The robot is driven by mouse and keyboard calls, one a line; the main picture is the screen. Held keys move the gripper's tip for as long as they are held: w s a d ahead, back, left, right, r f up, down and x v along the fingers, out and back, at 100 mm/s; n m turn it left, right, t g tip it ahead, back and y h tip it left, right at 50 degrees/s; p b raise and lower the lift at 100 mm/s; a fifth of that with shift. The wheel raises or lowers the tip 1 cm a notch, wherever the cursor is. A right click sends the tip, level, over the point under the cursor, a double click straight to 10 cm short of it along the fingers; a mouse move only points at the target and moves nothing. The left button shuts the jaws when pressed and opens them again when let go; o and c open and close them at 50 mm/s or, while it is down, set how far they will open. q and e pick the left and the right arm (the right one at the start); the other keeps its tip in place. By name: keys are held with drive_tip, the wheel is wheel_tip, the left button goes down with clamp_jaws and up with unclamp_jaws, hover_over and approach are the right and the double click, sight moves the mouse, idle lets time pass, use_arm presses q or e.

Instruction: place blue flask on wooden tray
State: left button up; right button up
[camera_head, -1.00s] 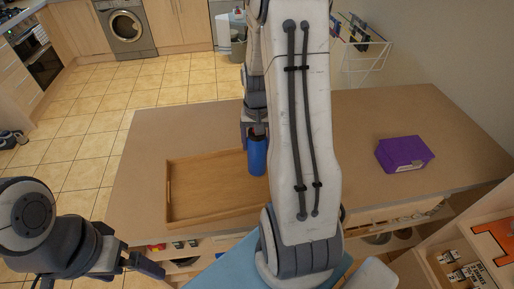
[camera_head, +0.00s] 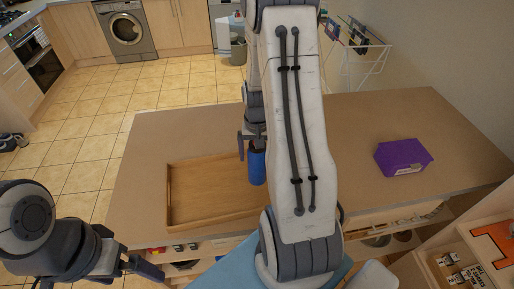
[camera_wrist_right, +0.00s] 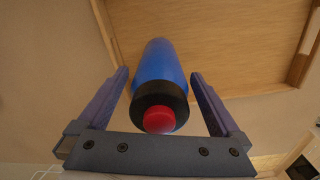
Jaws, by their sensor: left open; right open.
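The blue flask (camera_head: 257,168) shows at the right side of the wooden tray (camera_head: 196,212), partly beside my right arm. In the right wrist view the flask (camera_wrist_right: 160,75) points its black collar and red cap toward the camera, with the tray floor (camera_wrist_right: 220,45) beyond it. My right gripper (camera_head: 253,150) is open around the flask, one finger on each side with gaps between. I cannot tell whether the flask's base touches the tray. My left gripper (camera_head: 148,268) is open and empty at the lower left, in front of the table. My right arm hides the tray's right end.
A purple box (camera_head: 402,156) lies on the right of the brown table (camera_head: 345,120). Shelves with small items are under the front edge. A wooden shelf unit (camera_head: 470,262) stands at the lower right. The table's back and middle right are clear.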

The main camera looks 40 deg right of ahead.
drive_tip(key=shift+w+r, duration=0.1)
drive_tip(key=shift+r, duration=0.4)
wheel_tip(320, 180, up, 11)
drive_tip(key=shift+r+b, duration=0.15)
drive_tip(key=shift+b, duration=0.55)
wheel_tip(320, 180, down, 12)
drive_tip(key=shift+f+p, duration=0.2)
drive_tip(key=shift+p, duration=0.4)
drive_tip(key=shift+r, duration=0.85)
drive_tip(key=shift+r+b, duration=0.4)
drive_tip(key=shift+r, duration=0.45)
